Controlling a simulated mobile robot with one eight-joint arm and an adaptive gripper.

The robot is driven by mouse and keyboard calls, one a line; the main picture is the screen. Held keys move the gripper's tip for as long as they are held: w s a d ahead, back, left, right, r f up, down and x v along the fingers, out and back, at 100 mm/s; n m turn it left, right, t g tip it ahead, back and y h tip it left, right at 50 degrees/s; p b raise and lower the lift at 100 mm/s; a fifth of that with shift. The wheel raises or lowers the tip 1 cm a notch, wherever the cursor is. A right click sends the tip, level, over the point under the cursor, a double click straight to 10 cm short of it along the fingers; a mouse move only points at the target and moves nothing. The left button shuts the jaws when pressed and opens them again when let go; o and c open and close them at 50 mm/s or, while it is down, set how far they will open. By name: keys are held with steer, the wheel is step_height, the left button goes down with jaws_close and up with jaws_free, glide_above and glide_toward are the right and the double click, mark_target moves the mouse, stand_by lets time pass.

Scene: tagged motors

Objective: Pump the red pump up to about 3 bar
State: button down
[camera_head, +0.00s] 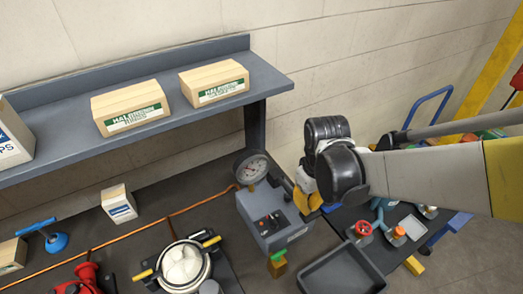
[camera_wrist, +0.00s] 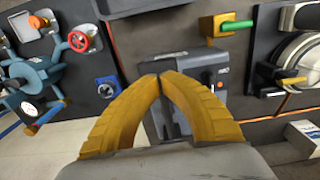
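A red object (camera_head: 88,278) at the bottom left of the head view, cut off by the frame edge, may be the red pump; no handle is clear on it. A round dial gauge (camera_head: 254,168) stands behind the grey control box; its reading is too small to tell. My gripper (camera_wrist: 160,75) has yellow fingers whose tips meet, with nothing seen between them. In the wrist view it is in front of the grey control box (camera_wrist: 198,72). In the head view, my wrist partly hides the gripper beside that box, well to the right of the red object.
A shelf (camera_head: 60,165) with cartons (camera_head: 130,107) overhangs the back of the bench. A blue T-handled item (camera_head: 50,238), a white-lidded round vessel (camera_head: 183,265) and an empty grey tray (camera_head: 345,272) stand around. A valve with a red handwheel (camera_wrist: 78,41) is on the right side of the head view.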

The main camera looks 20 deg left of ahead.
steer(key=shift+r+p, duration=2.4)
steer(key=shift+r, duration=0.85)
steer(key=shift+f, duration=0.15)
steer(key=shift+f+b, duration=2.95)
steer(key=shift+f, duration=0.3)
steer(key=shift+r, duration=0.1)
step_height(320, 180, up, 6)
steer(key=p, duration=0.5)
steer(key=shift+r, duration=0.25)
steer(key=shift+f, duration=0.15)
